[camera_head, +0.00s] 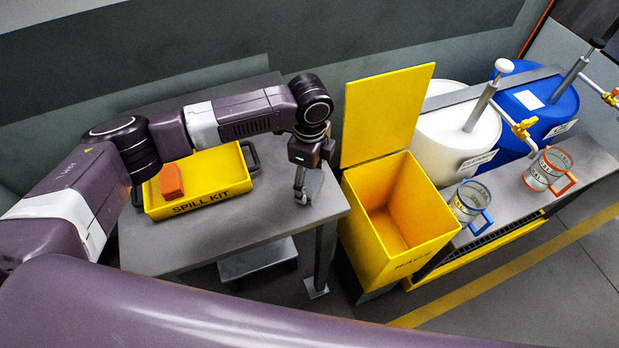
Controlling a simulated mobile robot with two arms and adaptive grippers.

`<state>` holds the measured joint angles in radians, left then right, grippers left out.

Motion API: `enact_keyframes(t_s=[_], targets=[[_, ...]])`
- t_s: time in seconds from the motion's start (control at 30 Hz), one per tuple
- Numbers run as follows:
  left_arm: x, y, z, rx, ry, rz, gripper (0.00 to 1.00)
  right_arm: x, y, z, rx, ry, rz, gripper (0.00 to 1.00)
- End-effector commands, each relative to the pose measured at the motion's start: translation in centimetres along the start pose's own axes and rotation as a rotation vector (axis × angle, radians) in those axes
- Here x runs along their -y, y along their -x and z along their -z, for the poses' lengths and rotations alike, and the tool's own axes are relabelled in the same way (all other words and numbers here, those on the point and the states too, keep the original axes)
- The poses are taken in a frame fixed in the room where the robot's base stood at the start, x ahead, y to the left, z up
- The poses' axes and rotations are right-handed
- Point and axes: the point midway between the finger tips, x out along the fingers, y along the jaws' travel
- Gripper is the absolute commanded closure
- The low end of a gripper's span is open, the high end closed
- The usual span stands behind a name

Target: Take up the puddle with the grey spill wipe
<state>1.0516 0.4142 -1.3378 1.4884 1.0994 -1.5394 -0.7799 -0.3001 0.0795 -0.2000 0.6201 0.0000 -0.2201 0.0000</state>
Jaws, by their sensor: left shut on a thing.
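My left gripper (301,188) points down over the right end of the grey table. It is shut on the grey spill wipe (314,184), a small grey piece that shows at the fingertips. The wipe is hard to tell from the grey tabletop, and I cannot tell whether it touches the table. I cannot make out the puddle in this view. My right gripper is not in view.
On the table (240,232) stands a yellow spill kit tray (225,172) with an orange block (171,182). An open, empty-looking yellow bin (369,236) stands right of the table. Two jugs (468,203) (546,170) stand before white (445,130) and blue (555,112) drums.

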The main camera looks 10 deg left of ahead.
Motion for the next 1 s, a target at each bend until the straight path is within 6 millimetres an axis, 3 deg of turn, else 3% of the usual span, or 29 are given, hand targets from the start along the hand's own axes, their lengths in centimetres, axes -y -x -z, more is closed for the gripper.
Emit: enact_keyframes(t_s=[0.47,1.0], targets=[[-0.1,0.1,-0.1,0.0,0.0,0.0,0.55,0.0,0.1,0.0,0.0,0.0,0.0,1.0],[-1.4,0.1,-1.4,0.0,0.0,0.0,0.55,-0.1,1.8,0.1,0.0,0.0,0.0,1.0]])
